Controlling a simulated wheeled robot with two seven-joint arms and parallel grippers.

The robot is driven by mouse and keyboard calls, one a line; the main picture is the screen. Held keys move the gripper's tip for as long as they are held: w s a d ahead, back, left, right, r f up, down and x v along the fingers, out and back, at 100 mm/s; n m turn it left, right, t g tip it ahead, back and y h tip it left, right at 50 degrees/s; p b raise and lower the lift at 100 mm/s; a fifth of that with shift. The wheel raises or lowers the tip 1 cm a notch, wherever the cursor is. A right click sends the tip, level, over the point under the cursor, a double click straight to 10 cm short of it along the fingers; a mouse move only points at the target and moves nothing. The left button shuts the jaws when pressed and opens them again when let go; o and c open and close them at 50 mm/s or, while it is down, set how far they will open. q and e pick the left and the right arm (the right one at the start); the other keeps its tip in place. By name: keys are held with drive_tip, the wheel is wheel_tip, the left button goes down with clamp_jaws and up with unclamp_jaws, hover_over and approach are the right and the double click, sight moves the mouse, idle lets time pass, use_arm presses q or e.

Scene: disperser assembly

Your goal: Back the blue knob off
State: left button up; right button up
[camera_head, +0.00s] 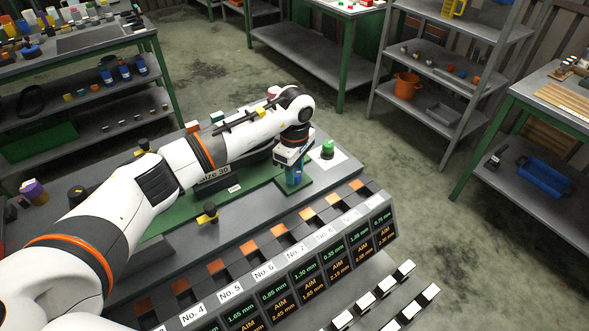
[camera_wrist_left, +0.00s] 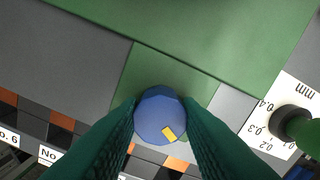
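The blue knob (camera_wrist_left: 158,108) shows from above in the left wrist view, round with a yellow mark near its lower edge. It stands over a green plate (camera_wrist_left: 190,72). My left gripper (camera_head: 293,168) points down at it in the head view, where the gripper mostly hides the knob. In the left wrist view its two dark green fingers (camera_wrist_left: 160,116) flank the knob and appear to touch its left and right sides. My right gripper is not in view.
A green-topped knob (camera_head: 327,150) stands on a white card with a mm scale, right of the gripper. A row of numbered bins with display panels (camera_head: 310,285) runs along the bench front. A black-and-yellow knob (camera_head: 208,212) stands left of the gripper. Shelves (camera_head: 440,75) stand behind.

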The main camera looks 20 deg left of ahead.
use_arm(q)
drive_tip(key=c, duration=0.3)
drive_tip(key=shift+n, duration=0.3)
drive_tip(key=n+b, duration=0.2)
drive_tip(key=shift+f+n, duration=0.1)
drive_tip(key=shift+n, duration=0.2)
drive_tip(key=n+b, duration=0.1)
drive_tip(key=n, duration=0.2)
drive_tip(key=shift+n+b, duration=0.3)
drive_tip(key=shift+b, duration=0.05)
drive_tip(key=n+b, duration=0.1)
drive_tip(key=n, duration=0.2)
drive_tip(key=shift+n, duration=0.3)
drive_tip(key=n+b, duration=0.1)
drive_tip(key=n, duration=0.4)
drive_tip(key=shift+b, duration=0.4)
drive_tip(key=n+b, duration=0.1)
drive_tip(key=n, duration=0.5)
drive_tip(key=shift+n, duration=0.3)
